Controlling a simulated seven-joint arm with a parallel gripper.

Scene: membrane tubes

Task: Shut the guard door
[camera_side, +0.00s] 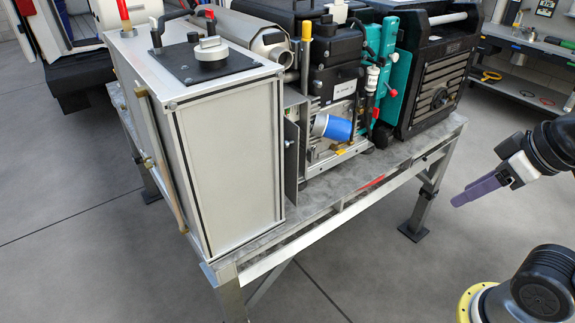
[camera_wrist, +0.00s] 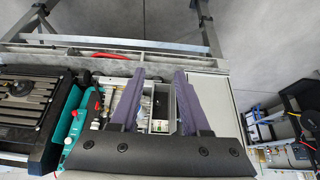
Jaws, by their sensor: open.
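A narrow grey upright plate (camera_side: 291,165), which looks like the guard door, stands nearly edge-on between the large silver cabinet and the black machine. It appears swung out from the machine front, leaving the bay with a blue-and-white cylinder (camera_side: 334,127) exposed. In the wrist view a grey panel (camera_wrist: 187,98) shows beside the right finger, partly hidden by it. My gripper (camera_side: 455,202) is well out to the right of the bench in the side view, apart from everything. Its purple fingers are spread and empty in the wrist view (camera_wrist: 160,74).
The silver cabinet (camera_side: 228,160) fills the bench's left end. A teal panel (camera_side: 391,65) and a black ribbed unit (camera_side: 433,85) stand to the right of the bay. The bench front edge (camera_side: 350,200) has a narrow clear strip. Open floor lies between bench and gripper.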

